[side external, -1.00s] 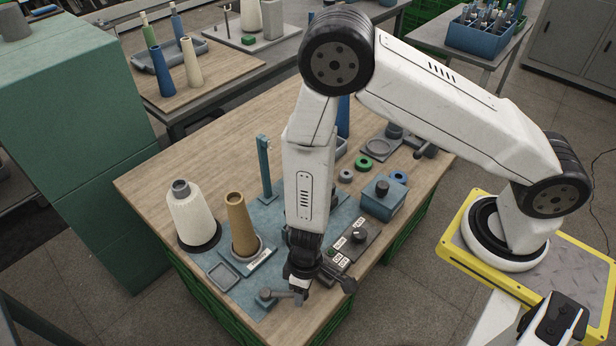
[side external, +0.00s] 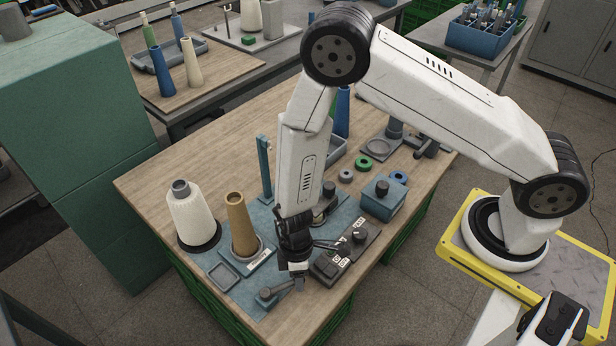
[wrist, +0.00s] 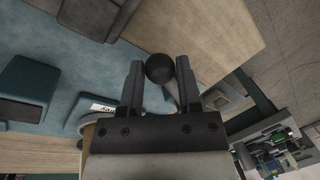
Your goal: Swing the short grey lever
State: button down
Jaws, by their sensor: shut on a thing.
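The short grey lever (side external: 267,294) is at the front corner of the blue-grey plate in the side view. Its arm points right, toward my gripper (side external: 298,284). In the wrist view a dark round knob (wrist: 160,68) sits between the two fingertips, with a grey rod running down from it. My gripper (wrist: 159,72) is shut on this knob, which appears to be the lever's end. My fingers hide the lever's tip in the side view.
A tan cone (side external: 241,225) and a white yarn cone (side external: 193,214) stand to the left. A square grey tray (side external: 223,275) lies beside the lever. A dark control box (side external: 345,258) with knobs and a blue box (side external: 381,198) are to the right.

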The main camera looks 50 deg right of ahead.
jog(key=shift+w+d+n, duration=0.25)
jog(key=shift+w+n, duration=0.7)
jog(key=shift+n, duration=0.35)
jog(key=shift+w+n+g+h, duration=0.35)
jog(key=shift+w+n, duration=0.5)
jog(key=shift+n, duration=0.45)
jog(key=shift+c, duration=1.5)
grip_release()
jog(key=shift+r, duration=0.1)
